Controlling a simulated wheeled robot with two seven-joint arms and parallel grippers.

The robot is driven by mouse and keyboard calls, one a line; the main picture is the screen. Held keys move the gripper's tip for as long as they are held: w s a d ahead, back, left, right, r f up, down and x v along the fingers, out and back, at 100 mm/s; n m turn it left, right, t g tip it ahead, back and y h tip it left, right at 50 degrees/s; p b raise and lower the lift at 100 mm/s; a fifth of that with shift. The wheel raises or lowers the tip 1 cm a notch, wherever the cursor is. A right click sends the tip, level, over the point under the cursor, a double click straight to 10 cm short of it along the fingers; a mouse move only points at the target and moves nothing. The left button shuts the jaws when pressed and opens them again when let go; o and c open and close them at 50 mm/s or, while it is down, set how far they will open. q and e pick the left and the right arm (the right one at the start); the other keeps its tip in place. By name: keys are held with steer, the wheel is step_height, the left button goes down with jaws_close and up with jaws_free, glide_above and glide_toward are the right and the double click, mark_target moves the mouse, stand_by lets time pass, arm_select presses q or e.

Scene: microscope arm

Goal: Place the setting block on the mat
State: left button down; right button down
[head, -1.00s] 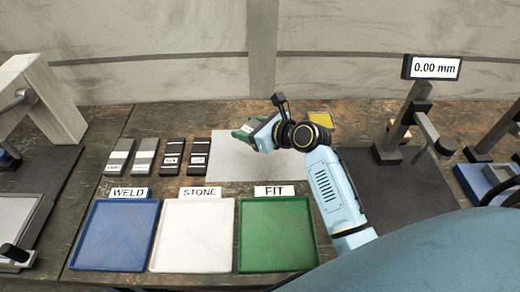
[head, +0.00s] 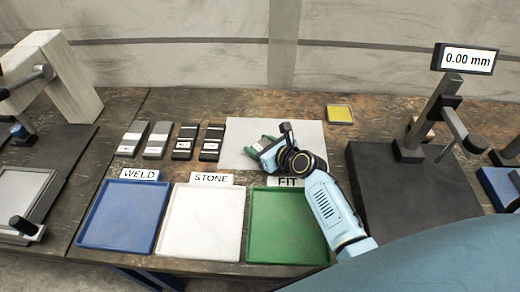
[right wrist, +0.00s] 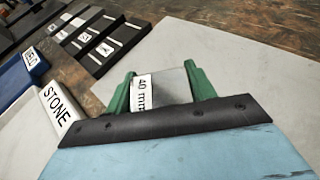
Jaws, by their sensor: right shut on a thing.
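The setting block (right wrist: 172,86) is a grey metal piece with a white "40 mm" label, seen between the green fingers in the right wrist view. My right gripper (head: 262,146) is shut on it; it also shows in the right wrist view (right wrist: 163,90). The mat (head: 312,136) is a pale grey sheet on the bench, behind the green tray. The gripper and block are over its left-middle part. In the right wrist view the mat (right wrist: 240,85) spreads to the right of the block. I cannot tell whether the block touches it. My left gripper is not in view.
Several dark and grey labelled blocks (head: 183,142) lie left of the mat. The WELD (head: 122,215), STONE (head: 202,222) and FIT (head: 285,228) trays stand in front. A yellow pad (head: 340,114) lies behind right. A gauge stand (head: 430,120) reading 0.00 mm stands at the right.

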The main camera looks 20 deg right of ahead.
steer(key=shift+f, duration=0.45)
steer(key=shift+w+r, duration=0.1)
steer(key=c, duration=0.5)
jaws_free()
steer(key=shift+f, duration=0.3)
steer(key=shift+s+r, duration=0.2)
steer(key=shift+s, duration=0.1)
steer(key=p+v, duration=0.2)
steer(key=v, duration=0.9)
steer(key=shift+s+d+r+p, duration=0.1)
steer(key=shift+s+d+p, duration=0.05)
steer(key=shift+s+p, duration=0.2)
